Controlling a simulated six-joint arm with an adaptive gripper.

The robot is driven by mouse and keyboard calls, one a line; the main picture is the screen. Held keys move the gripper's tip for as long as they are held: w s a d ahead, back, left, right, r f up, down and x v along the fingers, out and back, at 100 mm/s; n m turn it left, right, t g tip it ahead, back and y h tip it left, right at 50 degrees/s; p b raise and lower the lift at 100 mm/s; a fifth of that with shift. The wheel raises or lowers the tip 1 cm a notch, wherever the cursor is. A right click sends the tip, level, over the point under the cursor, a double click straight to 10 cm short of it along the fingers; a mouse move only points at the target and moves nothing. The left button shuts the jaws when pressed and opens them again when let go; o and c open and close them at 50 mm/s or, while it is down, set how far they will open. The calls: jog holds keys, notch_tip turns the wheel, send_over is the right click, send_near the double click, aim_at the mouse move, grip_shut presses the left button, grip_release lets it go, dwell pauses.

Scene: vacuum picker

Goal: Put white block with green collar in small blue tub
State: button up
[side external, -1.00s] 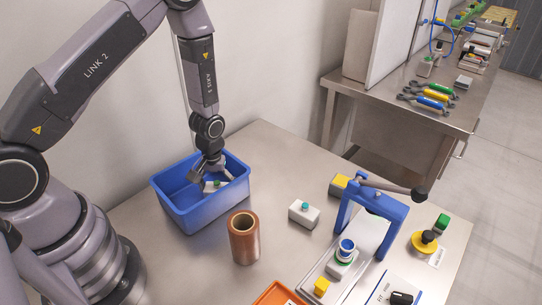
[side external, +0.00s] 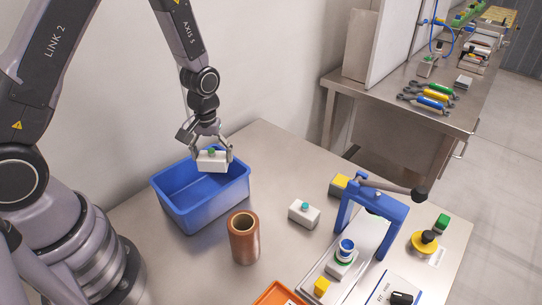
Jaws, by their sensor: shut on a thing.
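My gripper (side external: 213,150) is shut on a white block (side external: 212,163) with a green piece on top. It holds the block roughly level, raised over the right part of the blue tub (side external: 190,212). The tub stands on the steel table, and the part of its inside that shows looks empty. A second white block (side external: 304,216) with a small teal-green top stands on the table to the right of the tub. A third white block (side external: 341,268) carries a green ring and a blue-and-white cap, and sits at the blue lever press.
A copper-coloured tube (side external: 244,242) stands in front of the tub. The blue press (side external: 381,213) with its dark lever stands at the right, a yellow block (side external: 339,185) behind it. An orange tray (side external: 277,294) lies at the front edge of view. Bare table lies behind the second block.

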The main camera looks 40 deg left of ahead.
aim_at(198, 165)
notch_tip(198, 165, up, 6)
jog(key=shift+r, duration=0.2)
jog(key=shift+n, duration=0.8)
jog(key=s+f, duration=0.1)
jog(key=f, duration=0.2)
jog(key=s+a+f, duration=0.1)
jog(key=f, duration=0.2)
jog(key=a+f, duration=0.1)
jog(key=f, duration=0.1)
jog(key=shift+s+a+f, duration=0.15)
jog(key=shift+s+f, duration=0.25)
notch_tip(198, 165, down, 8)
jog(key=shift+r, duration=0.1)
jog(key=o, duration=1.2)
